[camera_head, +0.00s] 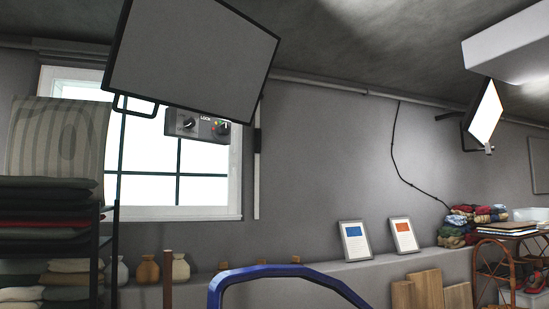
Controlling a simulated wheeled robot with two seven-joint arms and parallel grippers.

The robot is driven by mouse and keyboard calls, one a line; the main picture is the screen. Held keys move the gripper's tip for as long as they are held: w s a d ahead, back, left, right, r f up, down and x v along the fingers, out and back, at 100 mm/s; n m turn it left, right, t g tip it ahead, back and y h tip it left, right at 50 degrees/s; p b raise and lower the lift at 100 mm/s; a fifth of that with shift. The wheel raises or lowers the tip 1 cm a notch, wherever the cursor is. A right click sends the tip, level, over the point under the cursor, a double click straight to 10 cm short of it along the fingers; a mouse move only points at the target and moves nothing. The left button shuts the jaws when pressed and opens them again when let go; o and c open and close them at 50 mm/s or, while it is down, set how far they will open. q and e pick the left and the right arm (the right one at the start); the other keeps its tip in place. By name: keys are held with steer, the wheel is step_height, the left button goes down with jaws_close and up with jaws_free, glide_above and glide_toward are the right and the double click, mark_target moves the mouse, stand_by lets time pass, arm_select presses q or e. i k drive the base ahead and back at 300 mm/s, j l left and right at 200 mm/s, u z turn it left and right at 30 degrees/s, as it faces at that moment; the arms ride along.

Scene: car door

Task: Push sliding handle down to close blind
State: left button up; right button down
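A white-framed window (203,188) with dark crossbars is at the left in the head view. Its glass shows bright white, uncovered where I can see it. A thin pale vertical rail (256,190) runs along the wall just right of the window. A short dark piece (257,141) on the rail looks like the sliding handle, near the upper visible part. The blind itself cannot be made out; the top of the window is largely hidden behind a tilted grey panel. Neither of my grippers is in view.
The black-edged grey panel (190,52) with a knobbed control box (197,126) hangs before the window. A blue curved tube (285,271) rises at bottom centre. A shelf of folded fabric (48,215) stands left. Vases (148,269) and framed cards (355,241) line the ledge.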

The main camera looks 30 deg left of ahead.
mark_target(257, 132)
steer(key=i+j, duration=0.1)
steer(key=i, duration=0.8)
